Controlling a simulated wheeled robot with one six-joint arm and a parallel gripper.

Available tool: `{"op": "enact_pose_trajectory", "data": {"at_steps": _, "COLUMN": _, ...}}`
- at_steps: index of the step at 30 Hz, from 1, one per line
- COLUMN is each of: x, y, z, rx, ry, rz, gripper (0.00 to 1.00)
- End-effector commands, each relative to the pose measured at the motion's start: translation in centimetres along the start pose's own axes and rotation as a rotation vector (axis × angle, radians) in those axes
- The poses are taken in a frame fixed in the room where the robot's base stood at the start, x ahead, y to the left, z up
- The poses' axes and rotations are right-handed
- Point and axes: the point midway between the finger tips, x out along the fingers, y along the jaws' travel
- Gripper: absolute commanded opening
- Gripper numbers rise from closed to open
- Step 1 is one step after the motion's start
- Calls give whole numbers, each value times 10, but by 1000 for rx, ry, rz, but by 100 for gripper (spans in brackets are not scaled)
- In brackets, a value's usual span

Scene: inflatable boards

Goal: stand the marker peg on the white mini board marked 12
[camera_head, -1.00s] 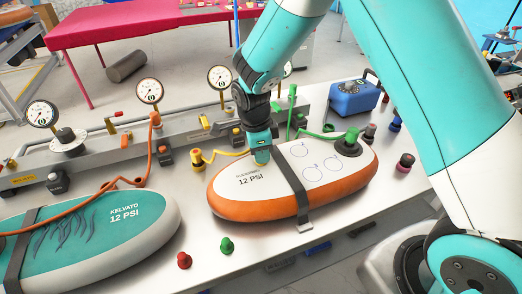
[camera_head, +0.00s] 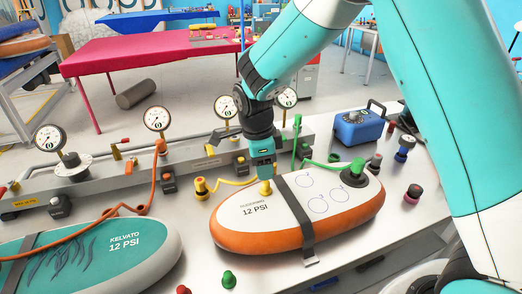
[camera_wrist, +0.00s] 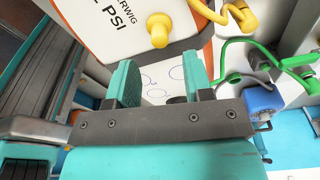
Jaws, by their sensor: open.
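The white mini board (camera_head: 335,208) with an orange side lies on the bench, marked "12 PSI", with a dark strap across it. A yellow marker peg (camera_head: 266,188) stands on its white top beside the lettering. The peg also shows in the wrist view (camera_wrist: 158,30), beyond the fingertips and clear of them. My gripper (camera_head: 264,172) is just above the peg in the head view. In the wrist view my gripper (camera_wrist: 160,84) has its two teal fingers apart with nothing between them.
A teal board (camera_head: 145,255), also marked 12 PSI, lies at left under an orange hose. A green peg (camera_head: 228,279) stands at the front. A gauge manifold (camera_head: 110,178) runs behind. A blue box (camera_head: 360,126) and several dark fittings stand at right.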

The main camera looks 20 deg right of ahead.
Motion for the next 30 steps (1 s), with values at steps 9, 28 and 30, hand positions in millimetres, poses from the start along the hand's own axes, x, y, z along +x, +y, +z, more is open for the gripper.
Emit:
{"op": "enact_pose_trajectory", "data": {"at_steps": 9, "x": -54, "y": 0, "z": 1, "rx": 0, "ry": -1, "rz": -2, "gripper": 47}}
{"op": "enact_pose_trajectory", "data": {"at_steps": 28, "x": -127, "y": 181, "z": -24, "rx": -1750, "ry": -283, "rz": -291, "gripper": 47}}
{"op": "enact_pose_trajectory", "data": {"at_steps": 30, "x": -129, "y": 206, "z": -25, "rx": -1958, "ry": -300, "rz": -366, "gripper": 47}}
